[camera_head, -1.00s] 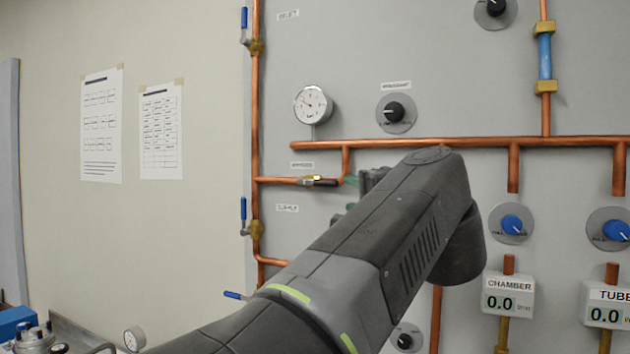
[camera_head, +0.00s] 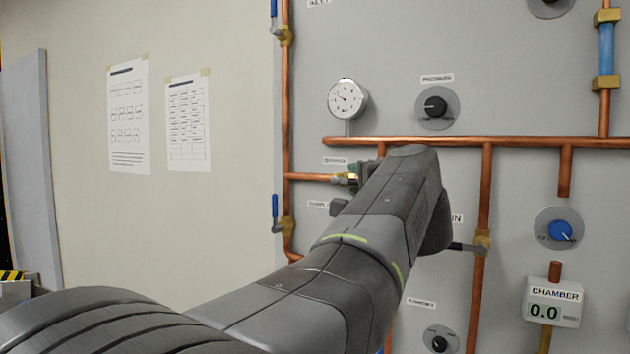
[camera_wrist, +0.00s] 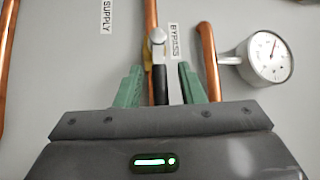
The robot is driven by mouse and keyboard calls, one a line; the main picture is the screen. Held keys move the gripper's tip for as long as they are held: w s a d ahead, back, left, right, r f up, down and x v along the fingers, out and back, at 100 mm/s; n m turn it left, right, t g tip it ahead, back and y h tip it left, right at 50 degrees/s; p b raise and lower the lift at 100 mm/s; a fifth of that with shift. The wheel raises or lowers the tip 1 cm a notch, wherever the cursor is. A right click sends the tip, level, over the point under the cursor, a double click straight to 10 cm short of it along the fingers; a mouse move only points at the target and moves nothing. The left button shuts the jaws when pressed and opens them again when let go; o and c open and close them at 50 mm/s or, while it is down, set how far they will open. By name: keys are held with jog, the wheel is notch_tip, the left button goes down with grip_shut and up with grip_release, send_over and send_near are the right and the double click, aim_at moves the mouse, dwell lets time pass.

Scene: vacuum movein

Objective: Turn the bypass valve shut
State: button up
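The bypass valve (camera_wrist: 147,56) is a brass body on a thin copper pipe beside the BYPASS label (camera_wrist: 173,40). Its lever (camera_wrist: 160,80), silver with a black grip, lies in line with the pipe in the wrist view. My gripper (camera_wrist: 160,66) is open, with one green finger on each side of the lever and a visible gap to each. In the head view the valve's brass (camera_head: 346,179) shows just left of my gripper, and my arm hides most of the lever and fingers.
A dial gauge (camera_head: 347,99) and a black knob (camera_head: 436,106) sit above. A long copper pipe (camera_head: 520,142) runs across the panel over my wrist. Blue-handled valves (camera_head: 275,208) are on the left vertical pipe. The wall with papers (camera_head: 128,115) is clear.

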grip_shut()
jog(key=shift+f+b, duration=0.2)
jog(key=shift+b, duration=0.25)
jog(key=f+m+b, duration=0.1)
jog(key=b, duration=0.2)
jog(key=shift+t, duration=0.4)
jog(key=shift+w+a+f+m+g+h+b, duration=0.15)
jog(key=shift+w+a+f+m+h+b, duration=0.35)
jog(key=shift+m+h+b, duration=4.2)
jog(key=shift+w+a+f+m+g+h+b, duration=0.3)
jog(key=shift+a+f+m+h+b, duration=0.4)
jog(key=shift+m+h+b, duration=3.9)
jog(key=shift+w+a+f+m+g+h+b, duration=0.1)
jog(key=shift+w+a+f+m+h+b, duration=0.55)
jog(key=shift+m+h+b, duration=4)
jog(key=y+b, duration=0.1)
jog(key=b, duration=0.1)
jog(key=m+y+b, duration=0.1)
jog(key=y+b, duration=0.1)
jog(key=b, duration=0.1)
jog(key=m+y+b, duration=0.1)
jog(key=b, duration=0.1)
jog(key=shift+s+a+r+m+y+b, duration=0.15)
jog(key=shift+s+r+m+y+b, duration=0.1)
jog(key=shift+b, duration=0.15)
